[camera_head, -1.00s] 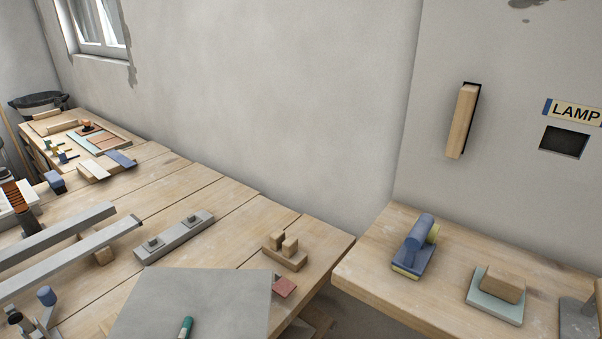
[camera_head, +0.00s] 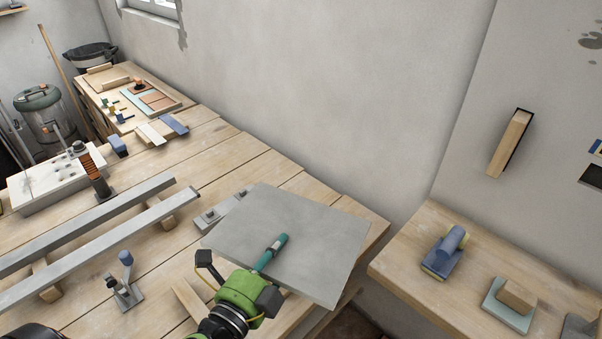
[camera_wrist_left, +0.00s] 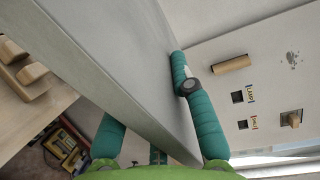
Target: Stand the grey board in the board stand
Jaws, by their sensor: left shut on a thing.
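The grey board (camera_head: 318,232) is a flat, thin panel held tilted above the bench in the head view. My left gripper (camera_head: 270,254), green with teal fingers, is shut on the board. One finger lies across its visible face. In the left wrist view the board (camera_wrist_left: 105,45) runs between the two teal fingers of the gripper (camera_wrist_left: 155,118). A wooden block with two upright pegs, which looks like the board stand (camera_wrist_left: 38,92), shows at the left of that view, apart from the board. The board hides it in the head view. My right gripper is not in view.
Two long grey bars (camera_head: 120,233) lie at the left of the bench. A grey bar with bolts (camera_head: 212,216) is partly behind the board. A side bench at right holds a blue tool (camera_head: 446,252) and a wooden block on a pale plate (camera_head: 508,306). A gap separates the benches.

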